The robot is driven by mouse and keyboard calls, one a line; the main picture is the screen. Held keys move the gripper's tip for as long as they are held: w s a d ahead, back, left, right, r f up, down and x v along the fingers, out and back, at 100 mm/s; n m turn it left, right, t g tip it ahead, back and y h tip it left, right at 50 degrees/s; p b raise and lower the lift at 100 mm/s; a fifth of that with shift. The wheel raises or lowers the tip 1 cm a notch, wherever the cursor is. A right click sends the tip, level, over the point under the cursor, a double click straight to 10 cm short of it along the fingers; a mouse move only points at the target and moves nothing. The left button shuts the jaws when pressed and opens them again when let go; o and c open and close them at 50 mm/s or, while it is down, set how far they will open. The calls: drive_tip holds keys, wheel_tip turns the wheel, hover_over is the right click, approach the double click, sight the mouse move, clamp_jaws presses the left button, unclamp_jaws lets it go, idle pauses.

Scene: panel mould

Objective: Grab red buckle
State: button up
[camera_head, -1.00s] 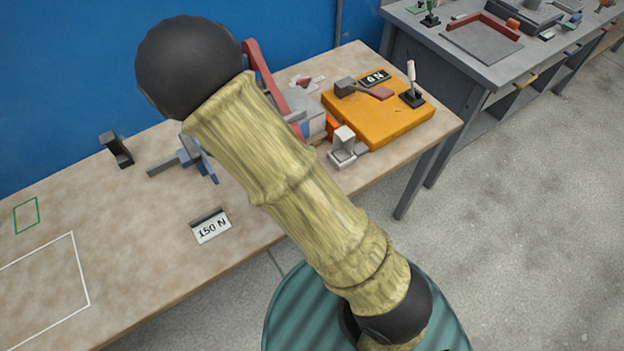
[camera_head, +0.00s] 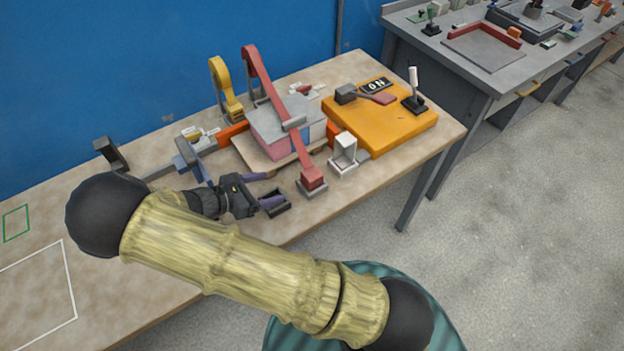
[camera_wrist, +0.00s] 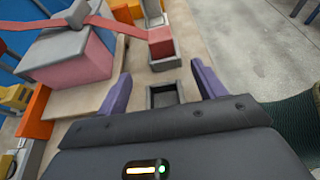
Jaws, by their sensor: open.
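The red buckle (camera_head: 313,178) is a block at the front end of a red strap (camera_head: 262,80), sitting in a grey holder (camera_head: 312,191). The strap arches up from behind and runs over a grey-and-pink block (camera_head: 286,118). In the wrist view the red buckle (camera_wrist: 160,42) is beyond the fingertips, roughly centred between them. My gripper (camera_head: 266,189) is open and empty, to the left of the buckle in the head view and apart from it. In the wrist view my gripper (camera_wrist: 161,68) shows two purple fingers either side of an empty dark holder (camera_wrist: 163,95).
A white holder (camera_head: 345,158) stands just right of the buckle. An orange board (camera_head: 385,125) with a lever lies further right. A yellow strap (camera_head: 222,85) arches behind, left of the red one. A blue-grey clamp (camera_head: 188,160) stands behind my wrist. The bench's front left is clear.

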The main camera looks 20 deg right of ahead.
sight(305, 179)
drive_tip(key=p+x, duration=0.1)
drive_tip(key=x, duration=0.9)
drive_tip(key=shift+d+f+p, duration=0.1)
drive_tip(key=shift+p, duration=0.25)
drive_tip(key=shift+w+d+f, duration=0.1)
drive_tip(key=shift+d, duration=0.4)
drive_tip(key=p+x, duration=0.1)
drive_tip(key=x, duration=0.3)
drive_tip(key=shift+f+p, duration=0.1)
drive_tip(key=shift+p, duration=0.25)
drive_tip(key=c, duration=1.1)
